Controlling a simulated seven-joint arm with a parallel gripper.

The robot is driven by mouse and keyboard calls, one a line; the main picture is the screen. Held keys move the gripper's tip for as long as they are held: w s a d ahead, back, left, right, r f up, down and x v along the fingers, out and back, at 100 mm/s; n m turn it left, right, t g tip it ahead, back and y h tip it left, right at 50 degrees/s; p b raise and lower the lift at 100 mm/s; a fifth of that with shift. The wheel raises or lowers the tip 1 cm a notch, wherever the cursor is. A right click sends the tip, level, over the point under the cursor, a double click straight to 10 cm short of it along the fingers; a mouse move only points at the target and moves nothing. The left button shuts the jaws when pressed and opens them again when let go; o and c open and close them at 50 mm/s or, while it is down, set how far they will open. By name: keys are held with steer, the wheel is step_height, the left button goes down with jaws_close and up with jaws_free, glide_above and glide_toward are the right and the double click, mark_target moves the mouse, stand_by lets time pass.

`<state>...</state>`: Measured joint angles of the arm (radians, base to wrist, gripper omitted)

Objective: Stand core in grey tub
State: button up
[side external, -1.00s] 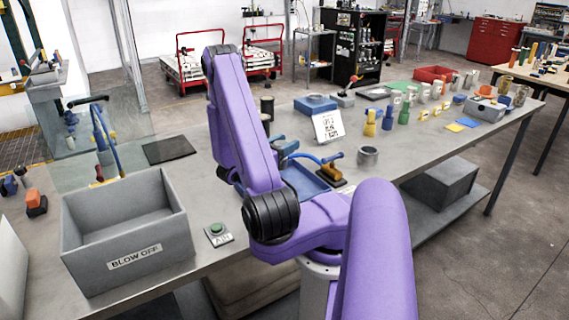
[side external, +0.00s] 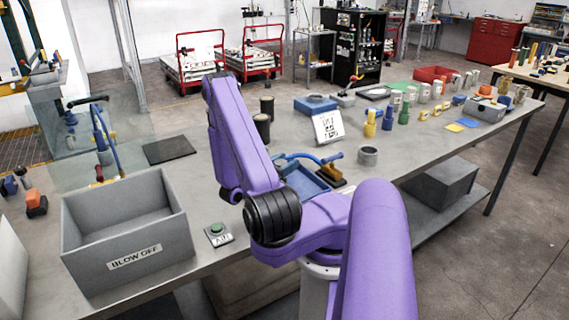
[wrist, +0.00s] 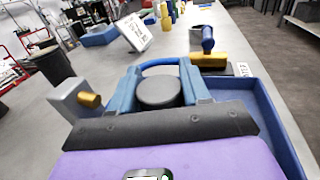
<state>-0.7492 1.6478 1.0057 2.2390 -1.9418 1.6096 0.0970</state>
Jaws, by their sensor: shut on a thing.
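My gripper (wrist: 159,90) is shut on a dark grey cylinder, which looks like the core (wrist: 158,92). Its round flat top shows between the two blue fingers in the wrist view; its lower part is hidden. The grey tub (side external: 82,225), labelled BLOW OFF, stands at the table's left end. It is open-topped, and the visible part of its inside looks empty. The gripper is away from the tub, near the blue tray (wrist: 272,105), which also shows in the side view (side external: 306,182).
Dark cylinders (side external: 262,127) stand behind my arm. A blue hose with a brass-coloured fitting (wrist: 208,60) lies by the tray.

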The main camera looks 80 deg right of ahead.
steer(key=shift+f, duration=0.2)
steer(key=o, duration=1.2)
